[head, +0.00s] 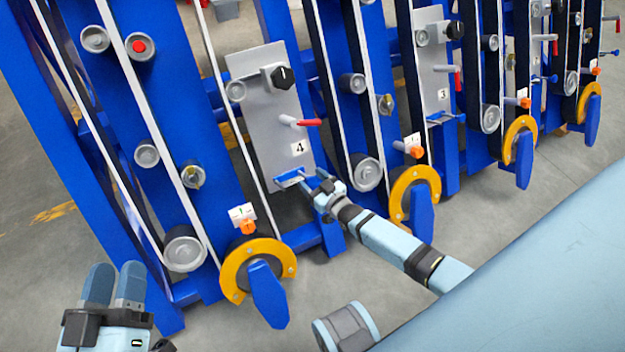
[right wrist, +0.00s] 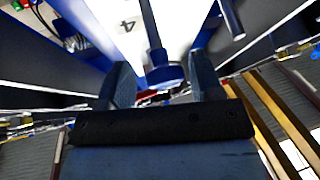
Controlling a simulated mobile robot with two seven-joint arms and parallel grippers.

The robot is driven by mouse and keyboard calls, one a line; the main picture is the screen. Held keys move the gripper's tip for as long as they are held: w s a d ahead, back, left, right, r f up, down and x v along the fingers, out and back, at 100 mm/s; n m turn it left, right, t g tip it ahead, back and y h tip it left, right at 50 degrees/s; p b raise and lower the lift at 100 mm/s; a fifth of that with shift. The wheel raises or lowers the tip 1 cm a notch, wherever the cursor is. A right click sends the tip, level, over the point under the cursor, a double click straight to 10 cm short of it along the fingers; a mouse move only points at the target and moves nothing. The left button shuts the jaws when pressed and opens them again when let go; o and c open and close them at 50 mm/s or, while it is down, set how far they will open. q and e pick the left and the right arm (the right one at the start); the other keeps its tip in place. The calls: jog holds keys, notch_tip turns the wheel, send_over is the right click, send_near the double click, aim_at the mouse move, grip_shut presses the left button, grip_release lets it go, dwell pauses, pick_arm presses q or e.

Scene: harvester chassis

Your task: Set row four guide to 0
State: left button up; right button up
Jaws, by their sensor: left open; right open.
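The grey row four plate (head: 262,105) carries a "4" label (head: 298,148), a black knob (head: 278,77), a red-tipped lever (head: 305,122) and a blue bracket (head: 289,179) at its lower edge. I cannot tell which part is the guide. My right gripper (head: 322,190) is just right of the bracket. In the right wrist view its fingers (right wrist: 162,85) are open, with a blue rod with a round end (right wrist: 163,74) between them; contact is unclear. The "4" also shows there (right wrist: 127,25). My left gripper (head: 115,285) is open and empty at lower left.
A yellow ring with a blue paddle (head: 267,292) and an orange pointer (head: 247,227) stands low, left of my right gripper. Another yellow ring (head: 401,190) stands to its right. The row three plate (head: 435,70) is further right. Belts and rollers line the blue frames.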

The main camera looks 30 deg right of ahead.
jog(key=s, duration=0.2)
jog(key=s+p, duration=0.1)
jog(key=s, duration=0.1)
jog(key=s+d+p, duration=0.1)
jog(key=s, duration=0.1)
jog(key=shift+s+r, duration=0.1)
pick_arm(q)
jog(key=shift+w+a+f+g+y+p, duration=0.1)
jog(key=shift+a+f+g+y+p, duration=0.4)
jog(key=shift+a+f+y+p, duration=0.35)
pick_arm(e)
send_near(314, 181)
jog(key=shift+s+d, duration=0.15)
jog(key=shift+s, duration=0.65)
jog(key=shift+s+d, duration=0.1)
jog(key=shift+s, duration=0.7)
